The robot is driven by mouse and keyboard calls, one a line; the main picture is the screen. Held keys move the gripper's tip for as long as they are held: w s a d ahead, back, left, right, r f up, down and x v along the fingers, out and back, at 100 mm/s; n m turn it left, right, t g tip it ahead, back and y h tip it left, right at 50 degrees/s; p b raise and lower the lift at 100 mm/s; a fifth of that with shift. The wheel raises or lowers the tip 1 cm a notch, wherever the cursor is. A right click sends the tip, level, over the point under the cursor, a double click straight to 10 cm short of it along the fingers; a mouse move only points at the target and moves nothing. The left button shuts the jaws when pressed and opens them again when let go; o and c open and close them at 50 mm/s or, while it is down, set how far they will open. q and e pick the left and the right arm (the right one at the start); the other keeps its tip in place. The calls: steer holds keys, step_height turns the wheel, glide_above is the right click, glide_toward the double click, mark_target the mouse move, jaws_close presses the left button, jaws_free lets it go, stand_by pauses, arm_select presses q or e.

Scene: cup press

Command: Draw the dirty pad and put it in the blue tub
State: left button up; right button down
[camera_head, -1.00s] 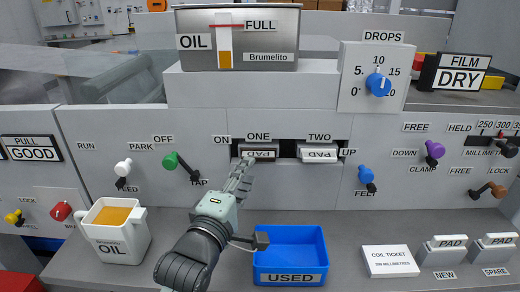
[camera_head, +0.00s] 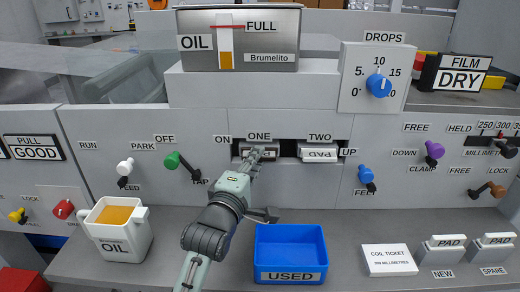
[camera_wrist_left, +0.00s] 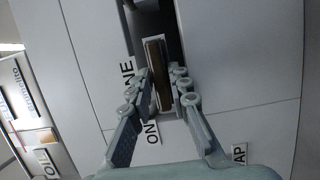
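A pad sits in slot ONE (camera_head: 250,153) of the grey panel. In the left wrist view this pad (camera_wrist_left: 158,78) shows a brown face and a pale edge. My left gripper (camera_head: 262,153) is in front of slot ONE. In the left wrist view its fingertips (camera_wrist_left: 162,76) lie on either side of the pad, with a small gap on the right side; contact is not clear. A white pad (camera_head: 320,154) sits in slot TWO. The blue tub (camera_head: 291,262), labelled USED, stands on the counter below and looks empty. My right gripper is not in view.
A white oil jug (camera_head: 117,240) stands at the left. A green lever (camera_head: 177,161) and a blue lever (camera_head: 366,176) stick out beside the slots.

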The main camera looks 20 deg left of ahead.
arm_select(q)
jaws_close()
steer(key=shift+s+d+p, duration=0.2)
steer(key=shift+s+p, duration=0.15)
steer(key=shift+s, duration=0.2)
stand_by(0.5)
steer(key=shift+s, duration=0.15)
